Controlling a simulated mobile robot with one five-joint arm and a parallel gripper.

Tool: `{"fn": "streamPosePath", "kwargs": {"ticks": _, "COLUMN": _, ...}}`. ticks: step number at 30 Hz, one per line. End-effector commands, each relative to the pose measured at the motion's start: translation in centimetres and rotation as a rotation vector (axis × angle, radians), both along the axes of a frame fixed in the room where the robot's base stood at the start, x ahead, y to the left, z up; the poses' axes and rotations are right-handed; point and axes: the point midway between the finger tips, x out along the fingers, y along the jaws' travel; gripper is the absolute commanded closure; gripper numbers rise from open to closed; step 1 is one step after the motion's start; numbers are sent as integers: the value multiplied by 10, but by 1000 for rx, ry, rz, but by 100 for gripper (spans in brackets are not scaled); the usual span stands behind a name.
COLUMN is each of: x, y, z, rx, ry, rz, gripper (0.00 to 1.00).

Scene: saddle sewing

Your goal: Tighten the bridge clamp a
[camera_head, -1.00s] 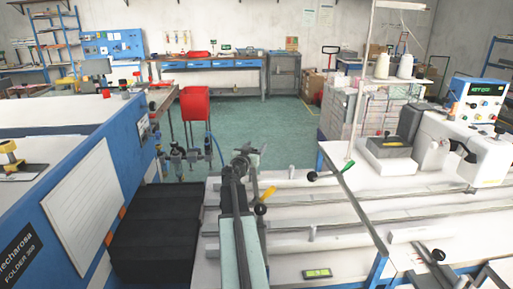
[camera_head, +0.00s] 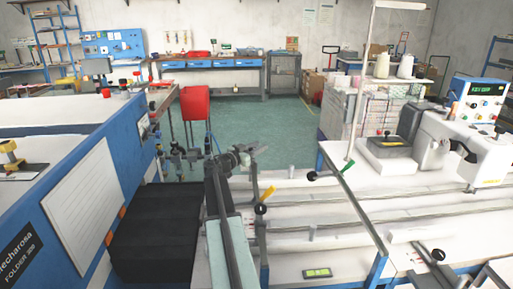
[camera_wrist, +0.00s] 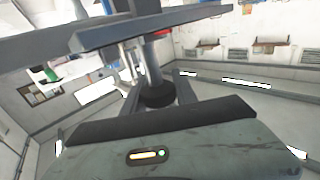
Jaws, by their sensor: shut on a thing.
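My gripper (camera_head: 240,158) is at the end of my arm, left of centre in the head view, above the left end of the white bench. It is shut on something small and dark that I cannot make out. A yellow lever with a black knob (camera_head: 262,208) stands just right of my forearm, below and apart from the gripper. No label shows which part is bridge clamp a. The wrist view shows dark bars and a black round post (camera_wrist: 158,95), but not a clear grip.
A blue and white folder machine (camera_head: 75,180) and a black box (camera_head: 155,235) stand to the left. Long rails (camera_head: 350,233) cross the bench. A white sewing machine (camera_head: 455,140) stands at the right. The green floor (camera_head: 260,125) behind is open.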

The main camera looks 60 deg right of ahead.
Motion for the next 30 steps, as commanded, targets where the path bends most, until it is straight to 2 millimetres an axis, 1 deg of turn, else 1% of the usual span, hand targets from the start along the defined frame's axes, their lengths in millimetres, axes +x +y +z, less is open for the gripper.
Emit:
{"fn": "streamPosePath", "kwargs": {"ticks": 1, "x": 4, "y": -2, "z": 0, "rx": 0, "ry": -1, "rz": -42, "gripper": 100}}
{"fn": "streamPosePath", "kwargs": {"ticks": 18, "x": -10, "y": 5, "z": 0, "rx": 0, "ry": 0, "rz": -579, "gripper": 100}}
{"fn": "streamPosePath", "kwargs": {"ticks": 24, "x": -14, "y": 9, "z": 0, "rx": 0, "ry": 0, "rz": -737, "gripper": 100}}
{"fn": "streamPosePath", "kwargs": {"ticks": 30, "x": -17, "y": 12, "z": 0, "rx": 0, "ry": 0, "rz": -851, "gripper": 100}}
